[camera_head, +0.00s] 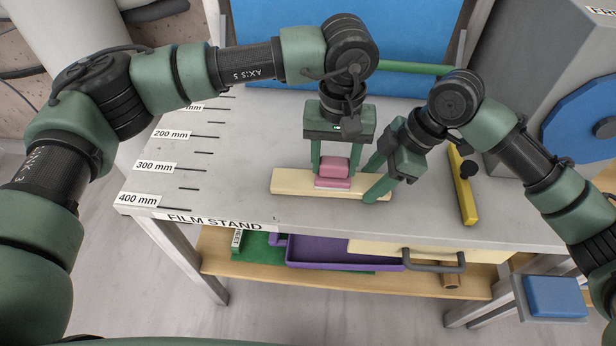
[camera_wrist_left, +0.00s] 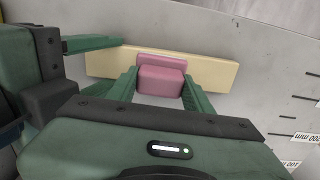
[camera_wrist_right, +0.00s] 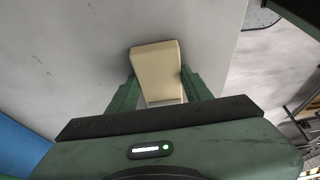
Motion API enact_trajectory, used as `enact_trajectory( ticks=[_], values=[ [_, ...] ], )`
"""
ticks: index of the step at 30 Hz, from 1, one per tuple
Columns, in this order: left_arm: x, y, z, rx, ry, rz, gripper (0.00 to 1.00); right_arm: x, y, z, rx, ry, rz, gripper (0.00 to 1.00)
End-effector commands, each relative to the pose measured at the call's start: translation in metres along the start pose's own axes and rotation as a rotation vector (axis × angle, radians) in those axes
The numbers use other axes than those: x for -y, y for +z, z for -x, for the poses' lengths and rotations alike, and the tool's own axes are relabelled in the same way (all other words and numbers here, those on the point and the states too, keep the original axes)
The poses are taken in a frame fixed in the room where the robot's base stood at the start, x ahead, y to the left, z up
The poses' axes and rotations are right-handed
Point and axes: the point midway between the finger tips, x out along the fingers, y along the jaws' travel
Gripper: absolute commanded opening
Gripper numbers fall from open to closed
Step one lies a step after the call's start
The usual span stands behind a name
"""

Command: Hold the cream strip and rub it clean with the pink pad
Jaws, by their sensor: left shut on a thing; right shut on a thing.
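The cream strip (camera_head: 290,182) lies flat on the grey slab near its front edge; it also shows in the left wrist view (camera_wrist_left: 215,75) and end-on in the right wrist view (camera_wrist_right: 156,65). The pink pad (camera_head: 333,170) rests on the strip, near its middle. My left gripper (camera_head: 333,172) points down and is shut on the pad's upper block, which shows between its fingers in the left wrist view (camera_wrist_left: 160,82). My right gripper (camera_head: 372,184) comes in from the right and is shut on the strip's right end. The strip's surface under the pad is hidden.
A yellow bar (camera_head: 462,185) with a black knob lies right of the strip. A grey machine with a blue disc (camera_head: 585,118) stands at the back right. A purple tray (camera_head: 340,252) sits on the shelf below. The slab left of the strip is clear.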

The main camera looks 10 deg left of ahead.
Motion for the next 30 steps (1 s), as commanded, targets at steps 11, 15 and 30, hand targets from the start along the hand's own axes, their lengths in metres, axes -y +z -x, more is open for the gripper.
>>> enact_trajectory(
  ticks=[11,15,30],
  values=[
    [0.004,0.001,0.010,0.002,0.006,-0.002,0.02,0.000,-0.003,0.000,-0.008,0.000,0.003,0.00],
    [0.011,0.001,0.024,0.001,0.004,-0.001,0.02,0.000,-0.002,0.000,-0.006,0.000,0.002,0.00],
    [0.035,0.001,0.069,-0.001,0.004,0.000,0.02,0.000,-0.001,0.000,-0.003,0.000,0.000,0.00]
  ],
)
